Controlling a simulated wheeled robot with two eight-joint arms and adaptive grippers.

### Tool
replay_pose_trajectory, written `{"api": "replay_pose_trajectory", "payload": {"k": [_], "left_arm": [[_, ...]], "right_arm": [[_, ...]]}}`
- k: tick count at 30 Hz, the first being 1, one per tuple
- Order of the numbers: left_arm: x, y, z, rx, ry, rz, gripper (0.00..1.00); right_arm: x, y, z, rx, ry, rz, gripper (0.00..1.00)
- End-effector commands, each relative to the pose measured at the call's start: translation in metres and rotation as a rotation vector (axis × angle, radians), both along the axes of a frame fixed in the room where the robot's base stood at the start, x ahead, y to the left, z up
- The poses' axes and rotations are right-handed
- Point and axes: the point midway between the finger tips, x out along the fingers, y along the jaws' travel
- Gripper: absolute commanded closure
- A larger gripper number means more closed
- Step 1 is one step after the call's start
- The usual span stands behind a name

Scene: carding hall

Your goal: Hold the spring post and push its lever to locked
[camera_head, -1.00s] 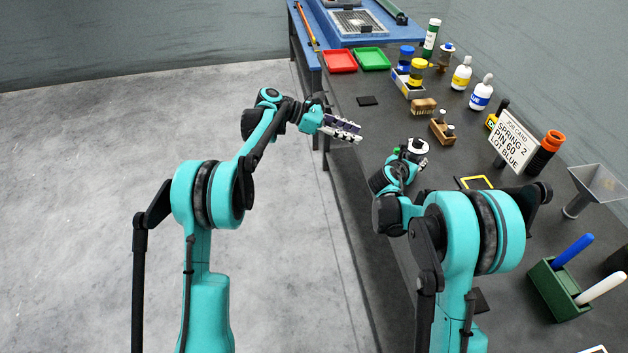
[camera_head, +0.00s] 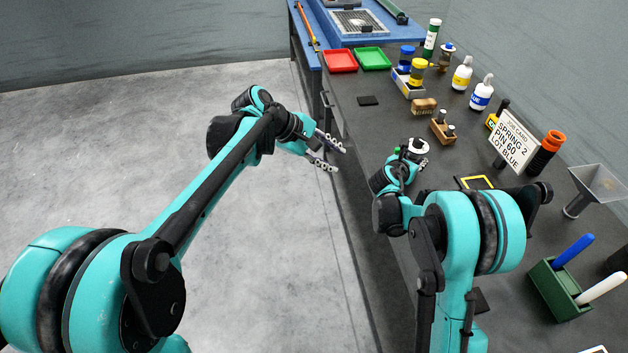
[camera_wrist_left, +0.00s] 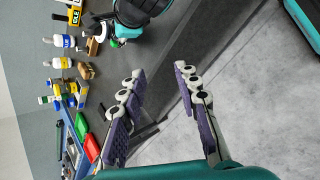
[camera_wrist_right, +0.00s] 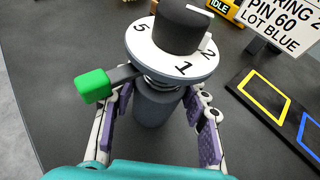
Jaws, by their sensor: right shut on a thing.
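The spring post stands on the dark bench, with a grey body (camera_wrist_right: 155,112), a white numbered dial (camera_wrist_right: 172,62) and a black knob (camera_wrist_right: 182,28) on top. Its green-tipped lever (camera_wrist_right: 93,86) sticks out to the left in the right wrist view. In the head view the post's white top (camera_head: 418,146) shows past my right wrist. My right gripper (camera_wrist_right: 160,98) is shut on the grey body below the dial. My left gripper (camera_head: 332,156) is open and empty beside the bench's left edge, apart from the post; its spread fingers also show in the left wrist view (camera_wrist_left: 163,88).
The job card (camera_head: 516,138) reads SPRING 2, PIN 60, LOT BLUE. A yellow frame (camera_head: 474,183) lies right of the post. A wooden block (camera_head: 442,131), brush (camera_head: 424,106) and bottles (camera_head: 481,93) stand behind. Red (camera_head: 340,62) and green (camera_head: 373,59) trays lie further back.

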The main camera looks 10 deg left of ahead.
Motion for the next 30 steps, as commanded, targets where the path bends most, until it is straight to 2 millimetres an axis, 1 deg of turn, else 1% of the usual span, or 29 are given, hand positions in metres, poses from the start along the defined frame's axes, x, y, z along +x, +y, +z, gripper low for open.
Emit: {"api": "replay_pose_trajectory", "payload": {"k": [1,6,9,12,18,26,27,29,30], "left_arm": [[-0.011,0.003,-0.001,0.031,-0.025,-0.017,0.68],[-0.041,0.015,-0.004,0.147,-0.116,-0.08,0.68],[-0.056,0.021,-0.007,0.205,-0.159,-0.114,0.68],[-0.066,0.026,-0.009,0.251,-0.191,-0.14,0.68],[-0.078,0.031,-0.012,0.296,-0.222,-0.168,0.68],[-0.078,0.032,-0.012,0.301,-0.227,-0.171,0.68],[-0.078,0.032,-0.013,0.301,-0.227,-0.171,0.73],[-0.077,0.032,-0.012,0.299,-0.226,-0.172,0.89],[-0.075,0.031,-0.012,0.295,-0.226,-0.174,1.0]], "right_arm": [[0.0,0.0,-0.001,0.002,0.001,-0.002,1.0],[0.0,0.0,-0.001,0.002,0.001,-0.002,1.0],[0.0,0.0,-0.001,0.002,0.001,-0.002,1.0],[0.0,0.0,-0.001,0.002,0.001,-0.002,1.0],[0.0,0.0,-0.001,0.002,0.001,-0.002,1.0],[0.0,0.0,-0.001,0.002,0.001,-0.002,1.0],[0.0,0.0,-0.001,0.002,0.001,-0.002,1.0],[0.0,0.0,-0.001,0.002,0.001,-0.002,1.0],[0.0,0.0,-0.001,0.002,0.001,-0.002,1.0]]}}
